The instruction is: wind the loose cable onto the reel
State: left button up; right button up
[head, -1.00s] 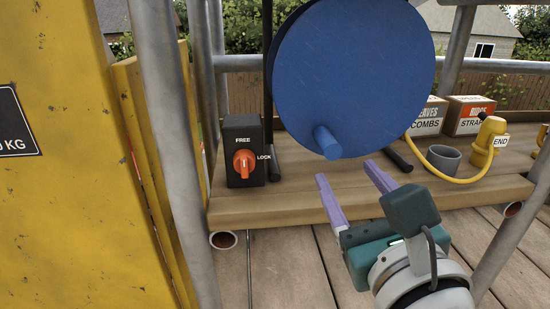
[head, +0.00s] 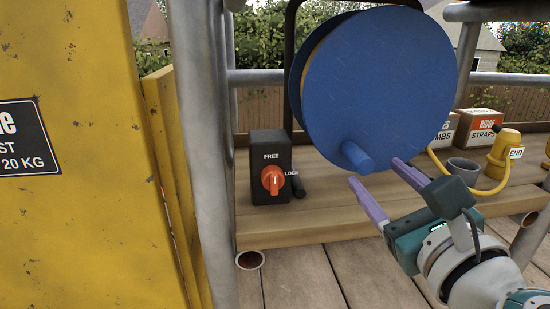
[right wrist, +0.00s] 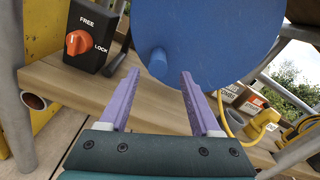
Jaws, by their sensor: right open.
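The blue cable reel (head: 378,85) stands above the wooden bench, with a blue crank knob (head: 357,157) sticking out low on its face. The knob also shows in the right wrist view (right wrist: 158,63). A yellow cable (head: 470,186) loops on the bench to the right, by a yellow plug with an END tag (head: 505,150). My right gripper (head: 385,178), with purple fingers, is open and empty, just below and near the knob; whether it touches cannot be told. A black box with an orange FREE/LOCK switch (head: 272,180) stands left of the reel. My left gripper is not in view.
A grey cup (head: 463,170) and boxes, one marked RIDGE STRAPS (head: 482,126), stand on the bench (head: 330,217) to the right. A scaffold pole (head: 205,150) and a yellow panel (head: 75,220) close off the left.

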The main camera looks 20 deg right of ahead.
aim_at(361, 162)
jog(key=x, duration=0.5)
jog(key=shift+w+a+b, duration=0.2)
jog(key=shift+w+b, duration=0.2)
jog(key=shift+w, duration=0.1)
jog(key=shift+s+d, duration=0.1)
jog(key=shift+d, duration=0.1)
jog(key=shift+a, duration=0.1)
jog(key=c, duration=0.4)
grip_shut()
